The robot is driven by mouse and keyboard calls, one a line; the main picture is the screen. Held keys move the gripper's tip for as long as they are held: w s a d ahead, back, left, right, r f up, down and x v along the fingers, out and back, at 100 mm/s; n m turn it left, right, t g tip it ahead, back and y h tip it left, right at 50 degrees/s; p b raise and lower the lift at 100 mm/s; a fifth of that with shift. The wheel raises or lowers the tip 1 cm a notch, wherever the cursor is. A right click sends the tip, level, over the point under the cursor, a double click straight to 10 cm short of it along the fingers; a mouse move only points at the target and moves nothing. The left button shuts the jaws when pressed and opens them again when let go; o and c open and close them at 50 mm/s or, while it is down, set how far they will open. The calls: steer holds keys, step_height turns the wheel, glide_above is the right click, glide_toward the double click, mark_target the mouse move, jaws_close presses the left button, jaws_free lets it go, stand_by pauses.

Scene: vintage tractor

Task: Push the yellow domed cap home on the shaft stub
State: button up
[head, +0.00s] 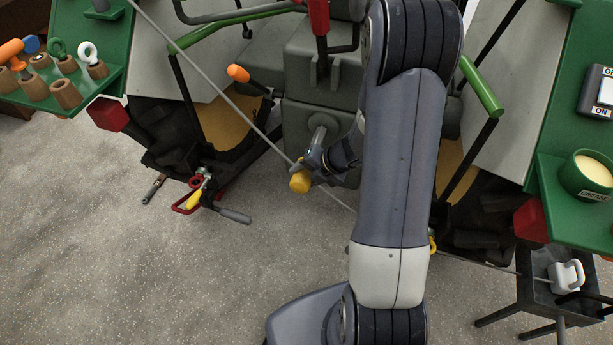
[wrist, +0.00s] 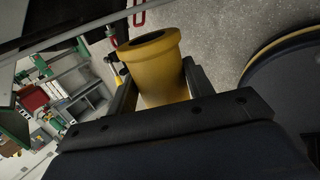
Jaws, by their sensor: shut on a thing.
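The yellow domed cap (head: 300,182) is held in my gripper (head: 308,172), in front of the grey tractor housing. In the wrist view the cap (wrist: 160,72) sits between the two fingers (wrist: 160,92). Its flanged, dark open end faces away from my palm, and no shaft shows in it. The grey shaft stub (head: 318,138) sticks out of the housing just above the cap in the head view. The cap looks apart from it. The exact gap is hard to judge, and my forearm hides part of the housing.
A thin grey rod (head: 240,110) crosses the picture diagonally close to my gripper. A orange-tipped lever (head: 238,73) stands left of the housing. Green side trays (head: 100,85) and a green grease pot (head: 585,178) flank the tractor. The floor (head: 190,270) in front is mostly clear.

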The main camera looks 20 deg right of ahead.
steer(key=shift+r, duration=0.1)
steer(key=shift+w+p, duration=0.1)
steer(key=shift+p, duration=0.25)
steer(key=shift+w+d+r+p, duration=0.1)
steer(key=shift+w+d+p, duration=0.65)
steer(key=shift+w+p, duration=0.15)
steer(key=shift+w+d+p, duration=0.45)
steer(key=shift+w, duration=0.25)
steer(key=shift+w+d+p, duration=0.45)
steer(key=shift+w, duration=0.25)
steer(key=shift+p, duration=0.65)
steer(key=shift+w+d+p, duration=0.4)
steer(key=shift+w+p, duration=0.05)
steer(key=shift+w, duration=0.05)
steer(key=shift+w+d, duration=0.15)
steer(key=shift+w, duration=0.1)
steer(key=shift+w+d+p, duration=0.75)
steer(key=shift+w+p, duration=0.3)
